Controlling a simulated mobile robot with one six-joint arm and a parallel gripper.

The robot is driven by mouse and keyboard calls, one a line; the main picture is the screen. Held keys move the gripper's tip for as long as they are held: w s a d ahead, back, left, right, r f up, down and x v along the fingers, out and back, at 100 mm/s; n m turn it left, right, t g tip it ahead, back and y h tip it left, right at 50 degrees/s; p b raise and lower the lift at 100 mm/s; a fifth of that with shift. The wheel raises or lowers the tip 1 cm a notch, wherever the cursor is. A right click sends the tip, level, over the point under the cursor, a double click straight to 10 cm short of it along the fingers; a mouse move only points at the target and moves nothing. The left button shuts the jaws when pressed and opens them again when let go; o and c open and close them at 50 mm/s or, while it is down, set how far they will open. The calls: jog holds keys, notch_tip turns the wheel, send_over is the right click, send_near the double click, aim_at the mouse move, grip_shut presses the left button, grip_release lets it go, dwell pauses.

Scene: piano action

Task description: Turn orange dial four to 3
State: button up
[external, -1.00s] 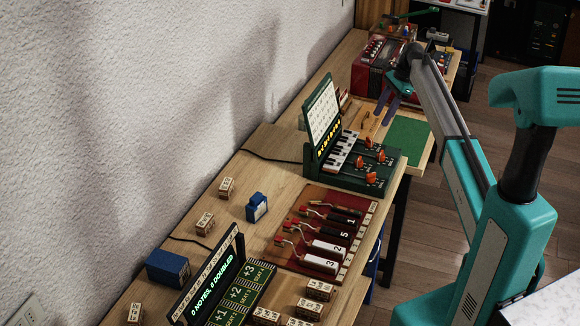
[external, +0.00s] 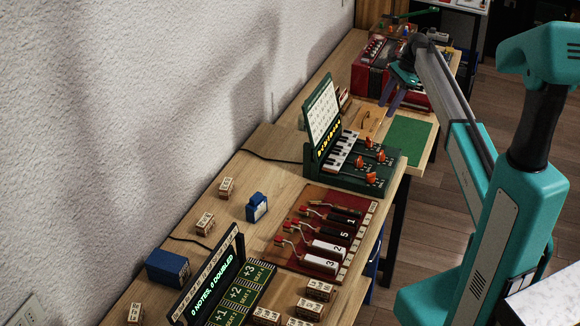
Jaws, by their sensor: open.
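The dark green keyboard device (external: 388,178) stands on the wooden table with its upright panel facing the room. Several orange dials sit on its deck in front of the small keys, among them a front one (external: 371,177), a right-hand one (external: 381,156) and a back one (external: 369,142). Their numbers and settings are too small to read, so I cannot tell which is four. My gripper (external: 391,101) is open and empty, its dark fingers pointing down beyond the device, behind and above the dials and apart from them.
A red board with levers and numbered blocks (external: 328,249) lies in front of the device. A green mat (external: 408,140) is to its right. A red machine (external: 371,75) stands behind my gripper. Wooden blocks and a lit display (external: 214,286) are nearer.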

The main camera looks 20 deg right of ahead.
dwell(0.4)
jog(key=r+n+h+b, duration=0.1)
jog(key=h+b, duration=0.3)
jog(key=b, duration=0.8)
send_over(369, 142)
jog(key=shift+w+d+r, duration=0.15)
jog(key=shift+w+d, duration=0.1)
jog(key=shift+w, duration=0.1)
jog(key=shift+f+p, duration=1.95)
jog(key=shift+f, duration=5)
